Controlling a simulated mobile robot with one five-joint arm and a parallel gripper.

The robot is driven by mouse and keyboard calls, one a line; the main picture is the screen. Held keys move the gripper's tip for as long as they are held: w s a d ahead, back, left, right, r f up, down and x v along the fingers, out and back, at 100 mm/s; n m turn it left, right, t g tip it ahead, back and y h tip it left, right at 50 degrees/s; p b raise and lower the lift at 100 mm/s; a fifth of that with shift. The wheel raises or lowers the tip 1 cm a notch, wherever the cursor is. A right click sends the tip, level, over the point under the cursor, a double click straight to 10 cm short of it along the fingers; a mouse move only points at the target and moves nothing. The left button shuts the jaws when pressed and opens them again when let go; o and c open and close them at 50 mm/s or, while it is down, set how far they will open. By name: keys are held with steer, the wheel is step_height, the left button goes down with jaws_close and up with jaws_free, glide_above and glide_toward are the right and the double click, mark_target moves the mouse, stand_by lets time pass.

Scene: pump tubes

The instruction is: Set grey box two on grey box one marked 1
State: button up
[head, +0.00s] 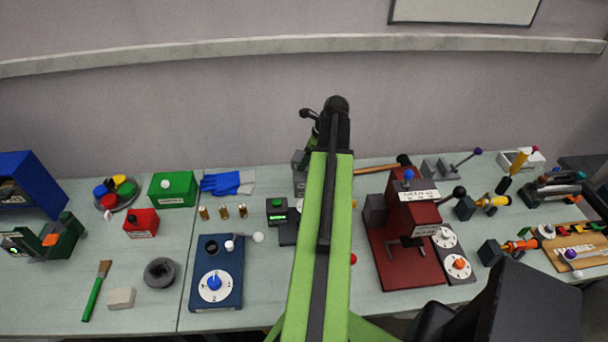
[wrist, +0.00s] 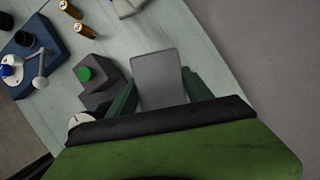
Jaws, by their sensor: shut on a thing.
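Grey box two (wrist: 158,80) is between the two dark green fingers of my gripper (wrist: 160,97) in the wrist view. The gripper is shut on it. In the head view, a grey block that looks like this box (head: 299,158) shows beside my arm, directly above another grey box (head: 300,182). That lower box stands on the table at the back, partly hidden by my arm, and looks like grey box one; its mark is not readable. I cannot tell whether the two boxes touch. In the wrist view the held box hides what is beneath it.
A dark device with a green button (head: 277,205) stands just in front of the boxes. A red press (head: 412,225) and a hammer (head: 380,168) are to the right. The wall is close behind.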

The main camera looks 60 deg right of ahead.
step_height(320, 180, down, 4)
steer(key=b, duration=0.4)
steer(key=shift+f, duration=0.2)
steer(key=shift+r, duration=0.2)
steer(key=shift+f, duration=0.15)
steer(key=o, duration=1.5)
steer(key=shift+r+p, duration=0.45)
steer(key=shift+r, duration=0.1)
steer(key=p+v, duration=1)
steer(key=v, duration=0.1)
steer(key=shift+s+d, duration=0.1)
steer(key=shift+s, duration=0.15)
